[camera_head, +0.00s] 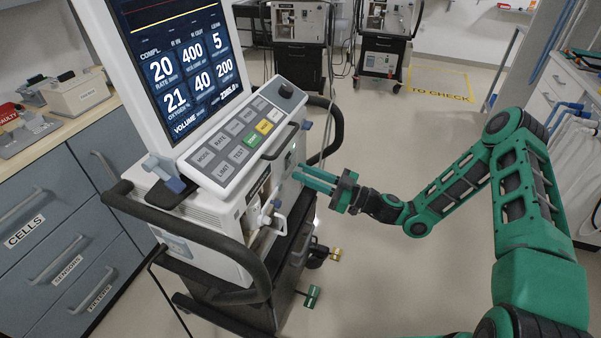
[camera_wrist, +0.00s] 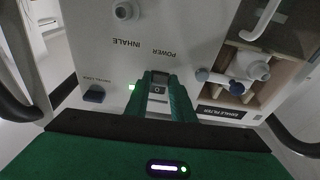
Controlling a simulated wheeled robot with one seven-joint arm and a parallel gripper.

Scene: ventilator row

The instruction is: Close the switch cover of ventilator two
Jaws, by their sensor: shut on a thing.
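The ventilator (camera_head: 205,220) stands at the left with its screen lit. In the wrist view its front panel (camera_wrist: 115,65) shows upside down, with the words INHALE and POWER. My gripper (camera_head: 297,172) reaches it from the right. In the wrist view my green fingers (camera_wrist: 158,80) stand on both sides of the switch cover (camera_wrist: 158,78) below the word POWER and are shut on it. A pale part with a dark switch piece shows between them. The fingers hide its sides, and I cannot tell how far the cover is swung.
A green light (camera_wrist: 131,87) and a blue knob (camera_wrist: 94,96) sit beside the switch. The exhale filter bay (camera_wrist: 250,75) is on the other side. Black bumper rails (camera_head: 255,260) surround the ventilator. Two more ventilators (camera_head: 300,20) stand behind. The floor between is clear.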

